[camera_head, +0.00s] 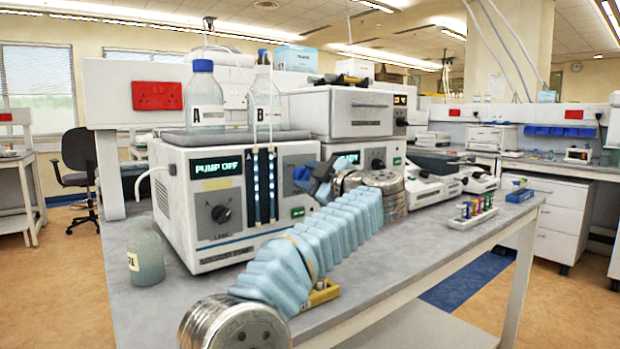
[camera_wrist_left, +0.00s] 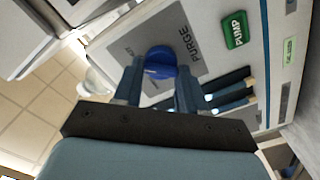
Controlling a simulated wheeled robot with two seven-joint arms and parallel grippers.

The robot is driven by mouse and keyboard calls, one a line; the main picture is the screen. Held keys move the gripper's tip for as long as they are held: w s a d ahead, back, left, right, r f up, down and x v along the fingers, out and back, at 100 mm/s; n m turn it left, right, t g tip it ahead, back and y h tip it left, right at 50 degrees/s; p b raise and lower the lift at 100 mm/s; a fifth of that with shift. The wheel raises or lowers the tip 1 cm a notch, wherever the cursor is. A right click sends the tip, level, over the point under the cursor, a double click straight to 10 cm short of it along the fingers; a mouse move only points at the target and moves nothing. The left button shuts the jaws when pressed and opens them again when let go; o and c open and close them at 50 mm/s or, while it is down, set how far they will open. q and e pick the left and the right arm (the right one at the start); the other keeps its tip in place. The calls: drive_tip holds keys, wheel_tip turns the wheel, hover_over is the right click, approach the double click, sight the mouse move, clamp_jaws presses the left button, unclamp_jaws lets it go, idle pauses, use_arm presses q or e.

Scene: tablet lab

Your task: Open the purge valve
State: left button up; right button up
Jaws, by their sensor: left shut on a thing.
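The purge valve is a round blue knob (camera_wrist_left: 160,60) on a grey panel marked PURGE in the left wrist view. My left gripper (camera_head: 312,178) is at the front of the white pump unit (camera_head: 215,250), toward its right side in the head view. In the left wrist view its two blue fingers (camera_wrist_left: 158,76) lie on either side of the knob and are shut on it. In the head view the gripper and wrist largely hide the knob. The display (camera_head: 217,168) reads PUMP OFF. My right gripper is in neither view.
A green PUMP button (camera_wrist_left: 235,30) is beside the purge panel. Bottles A (camera_head: 204,95) and B (camera_head: 263,98) stand on the unit. A waste bottle (camera_head: 145,253) is at left. A vial rack (camera_head: 472,213) is at right; the bench front there is clear.

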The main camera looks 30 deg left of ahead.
use_arm(q)
drive_tip(key=n, duration=0.4)
drive_tip(key=shift+f+b, duration=0.2)
drive_tip(key=shift+b, duration=0.1)
drive_tip(key=n+b, duration=0.1)
drive_tip(key=n, duration=0.3)
drive_tip(key=shift+f+n, duration=0.15)
drive_tip(key=shift+n, duration=0.15)
drive_tip(key=n+b, duration=0.1)
drive_tip(key=n, duration=0.3)
drive_tip(key=shift+f+b, duration=0.1)
drive_tip(key=shift+b, duration=0.25)
drive_tip(key=shift+d+n+b, duration=0.1)
drive_tip(key=shift+n+b, duration=0.45)
drive_tip(key=shift+n, duration=1.55)
drive_tip(key=o, duration=1.1)
drive_tip(key=shift+c, duration=0.2)
